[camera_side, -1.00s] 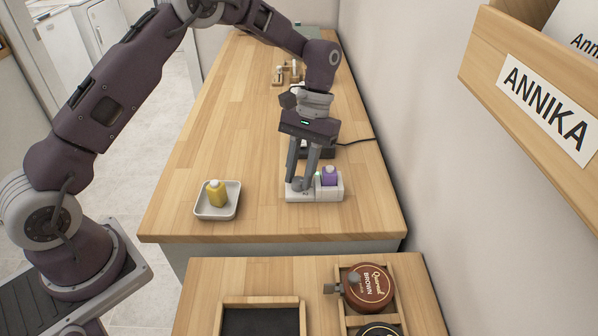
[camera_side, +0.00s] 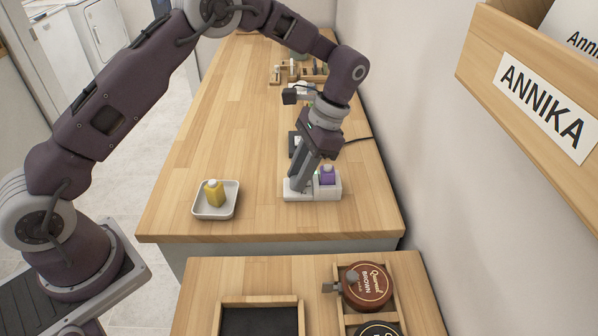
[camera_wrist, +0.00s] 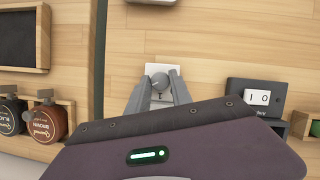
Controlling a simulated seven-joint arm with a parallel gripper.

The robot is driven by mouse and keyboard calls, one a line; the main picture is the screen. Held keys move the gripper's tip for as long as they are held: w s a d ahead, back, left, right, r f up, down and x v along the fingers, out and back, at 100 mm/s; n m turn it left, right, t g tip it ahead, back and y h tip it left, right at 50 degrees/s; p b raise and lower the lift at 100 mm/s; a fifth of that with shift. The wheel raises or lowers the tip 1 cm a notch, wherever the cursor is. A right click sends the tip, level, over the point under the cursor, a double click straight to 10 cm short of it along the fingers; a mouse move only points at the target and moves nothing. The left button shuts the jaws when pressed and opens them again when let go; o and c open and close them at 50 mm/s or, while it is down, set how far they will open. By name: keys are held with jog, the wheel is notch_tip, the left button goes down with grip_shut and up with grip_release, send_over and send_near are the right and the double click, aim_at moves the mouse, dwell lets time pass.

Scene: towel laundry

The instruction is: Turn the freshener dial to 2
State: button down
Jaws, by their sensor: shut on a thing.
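The freshener (camera_side: 322,195) is a small white unit near the front edge of the wooden worktop, with a purple bottle (camera_side: 327,176) in its right part. Its grey round dial (camera_wrist: 160,81) shows between my fingertips in the wrist view, with a bit of the white body (camera_wrist: 163,69) beside it. My gripper (camera_side: 297,188) points down onto the left part of the unit and is shut on the dial. The fingers hide the dial in the side view. The wrist housing hides the purple bottle in the wrist view.
A white tray (camera_side: 233,208) with a yellow bottle (camera_side: 213,194) stands left of the freshener. Small wooden items lie farther back. A second table with round tins (camera_side: 368,287) is in front.

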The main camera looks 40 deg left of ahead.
jog(key=shift+m, duration=0.3)
jog(key=c, duration=1.5)
grip_release()
jog(key=shift+o, duration=0.2)
jog(key=shift+r, duration=0.1)
